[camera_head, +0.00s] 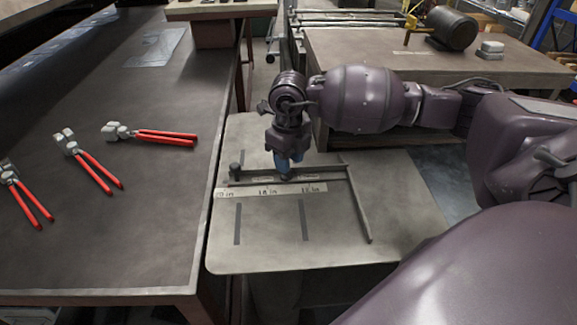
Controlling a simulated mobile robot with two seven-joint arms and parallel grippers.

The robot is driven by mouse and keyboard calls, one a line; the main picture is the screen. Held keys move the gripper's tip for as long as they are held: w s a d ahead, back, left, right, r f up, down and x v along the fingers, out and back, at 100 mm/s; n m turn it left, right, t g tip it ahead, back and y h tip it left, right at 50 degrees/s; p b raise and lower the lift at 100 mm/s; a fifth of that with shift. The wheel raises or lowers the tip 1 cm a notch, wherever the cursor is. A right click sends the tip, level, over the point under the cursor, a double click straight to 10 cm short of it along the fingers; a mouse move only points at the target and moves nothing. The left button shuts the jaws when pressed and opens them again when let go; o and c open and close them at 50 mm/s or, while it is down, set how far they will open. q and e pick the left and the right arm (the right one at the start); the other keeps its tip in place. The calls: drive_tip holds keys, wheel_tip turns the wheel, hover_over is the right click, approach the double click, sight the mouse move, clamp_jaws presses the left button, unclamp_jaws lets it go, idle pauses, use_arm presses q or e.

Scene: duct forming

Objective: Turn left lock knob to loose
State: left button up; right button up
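A flat grey plate (330,225) carries a dark metal bar fence with a long arm (357,205) angled toward the front right. A small dark knob (235,170) stands at the left end of the fence bar. My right gripper (287,168) points down at the middle of the bar, right of that knob, with blue fingertips. A small dark part (286,177) shows just under the fingertips; I cannot tell whether they touch or grip it. The finger gap is too small to judge. My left gripper is out of view.
A ruler strip (268,189) with inch marks lies along the bar. Several red-handled pliers (165,137) lie on the dark table (110,235) at left. A bench (350,45) at the back right holds a dark cylindrical machine (451,29). The plate's front is clear.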

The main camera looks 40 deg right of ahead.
drive_tip(key=shift+f, duration=1.3)
clamp_jaws()
